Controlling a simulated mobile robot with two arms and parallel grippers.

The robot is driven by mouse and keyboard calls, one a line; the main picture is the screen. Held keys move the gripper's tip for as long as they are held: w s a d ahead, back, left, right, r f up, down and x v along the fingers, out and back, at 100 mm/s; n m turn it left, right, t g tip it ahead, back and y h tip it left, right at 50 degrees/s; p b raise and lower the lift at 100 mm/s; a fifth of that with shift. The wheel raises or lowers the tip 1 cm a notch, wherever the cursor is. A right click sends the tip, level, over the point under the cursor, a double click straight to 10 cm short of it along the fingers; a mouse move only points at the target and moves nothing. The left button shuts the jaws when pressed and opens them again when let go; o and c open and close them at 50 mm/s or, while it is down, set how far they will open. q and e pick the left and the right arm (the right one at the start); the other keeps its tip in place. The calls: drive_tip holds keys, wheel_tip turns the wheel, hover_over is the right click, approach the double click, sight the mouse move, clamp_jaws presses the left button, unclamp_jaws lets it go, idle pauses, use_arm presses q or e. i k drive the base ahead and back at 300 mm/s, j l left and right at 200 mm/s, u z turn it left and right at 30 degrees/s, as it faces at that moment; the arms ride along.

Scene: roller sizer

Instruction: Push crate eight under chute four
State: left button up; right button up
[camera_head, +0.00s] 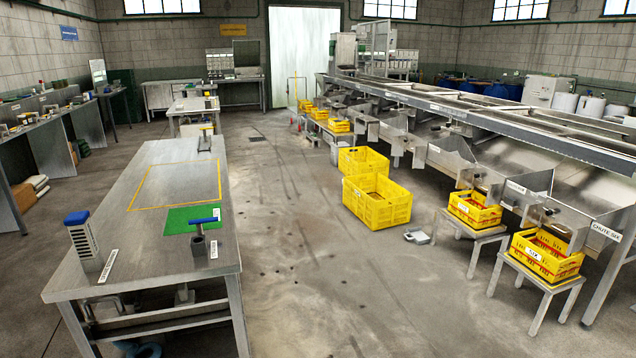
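Two larger yellow crates stand on the floor in the aisle before the sizer: a near one (376,200) and a far one (362,160) just behind it. I cannot read a number on either, so I cannot tell which is crate eight. The steel chutes run along the right; the nearest carries a sign reading chute six (606,232). A chute plate (450,160) right of the floor crates has a small label too small to read, so I cannot identify chute four. Neither of my grippers is in view.
A yellow crate marked six (545,256) and another yellow crate (474,210) sit on low stands at right. Smaller crates (339,126) line the sizer farther back. A grey object (417,236) lies on the floor. A steel workbench (150,240) fills the left; the aisle between is open.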

sight(378, 209)
drive_tip(key=i+l+z, duration=0.4)
drive_tip(key=i, duration=0.5)
drive_tip(key=i+j+z, duration=0.1)
drive_tip(key=i+z, duration=0.3)
drive_tip(key=i, duration=0.55)
drive_tip(key=i+j+u, duration=0.2)
drive_tip(key=i+u, duration=0.2)
drive_tip(key=i, duration=0.35)
drive_tip(key=i+u, duration=0.4)
drive_tip(key=i, duration=0.4)
drive_tip(key=i+l+u, duration=0.4)
drive_tip(key=i, duration=1.45)
drive_tip(key=i+j, duration=0.15)
drive_tip(key=i, duration=0.95)
